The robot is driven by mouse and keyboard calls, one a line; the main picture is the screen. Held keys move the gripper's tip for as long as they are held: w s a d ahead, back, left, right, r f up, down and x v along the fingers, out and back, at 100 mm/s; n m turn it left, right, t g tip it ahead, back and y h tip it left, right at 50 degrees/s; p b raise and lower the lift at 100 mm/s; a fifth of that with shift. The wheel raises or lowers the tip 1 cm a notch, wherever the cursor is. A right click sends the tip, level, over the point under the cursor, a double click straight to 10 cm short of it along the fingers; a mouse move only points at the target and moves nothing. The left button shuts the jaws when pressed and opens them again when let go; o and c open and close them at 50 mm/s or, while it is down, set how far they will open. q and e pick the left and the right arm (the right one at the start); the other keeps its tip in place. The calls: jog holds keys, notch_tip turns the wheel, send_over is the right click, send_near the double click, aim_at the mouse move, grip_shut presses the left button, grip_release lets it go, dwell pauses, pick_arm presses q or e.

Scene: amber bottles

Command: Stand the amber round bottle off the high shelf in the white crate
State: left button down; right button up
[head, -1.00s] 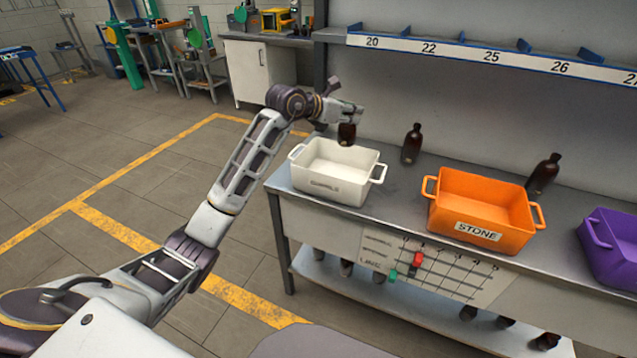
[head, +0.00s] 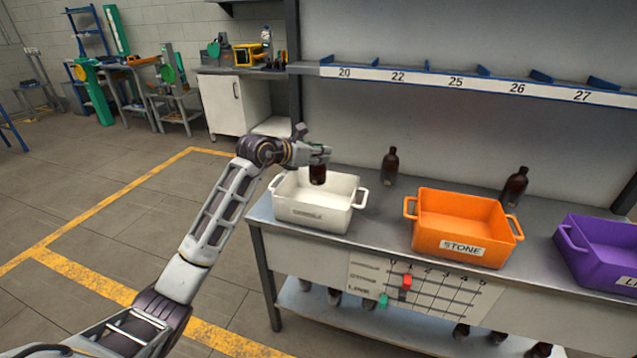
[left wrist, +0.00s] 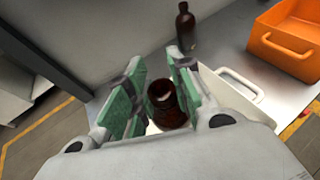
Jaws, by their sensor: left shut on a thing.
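My left gripper (head: 318,155) is shut on an amber round bottle (head: 317,174), whose dark brown body hangs upright below the fingers. The bottle is above the back part of the white crate (head: 313,214), at the left end of the bench. In the left wrist view the bottle (left wrist: 165,103) shows between the green finger pads (left wrist: 155,90), with part of the white crate (left wrist: 240,92) beyond it. The bottle's neck is mostly hidden by the fingers in the head view. I cannot tell whether its base is below the crate's rim. My right gripper is not in view.
An orange crate (head: 464,229) marked STONE and a purple crate (head: 600,255) stand to the right on the bench. Two more amber bottles stand behind, one (head: 390,168) between the crates and one (head: 515,187) behind the orange crate. A numbered shelf (head: 450,82) runs above.

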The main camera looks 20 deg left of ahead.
aim_at(319, 167)
pick_arm(q)
notch_tip(319, 167, down, 3)
jog(key=shift+r, duration=0.2)
jog(key=shift+f, duration=1.15)
jog(key=shift+f+b, duration=0.45)
jog(key=shift+f, duration=1)
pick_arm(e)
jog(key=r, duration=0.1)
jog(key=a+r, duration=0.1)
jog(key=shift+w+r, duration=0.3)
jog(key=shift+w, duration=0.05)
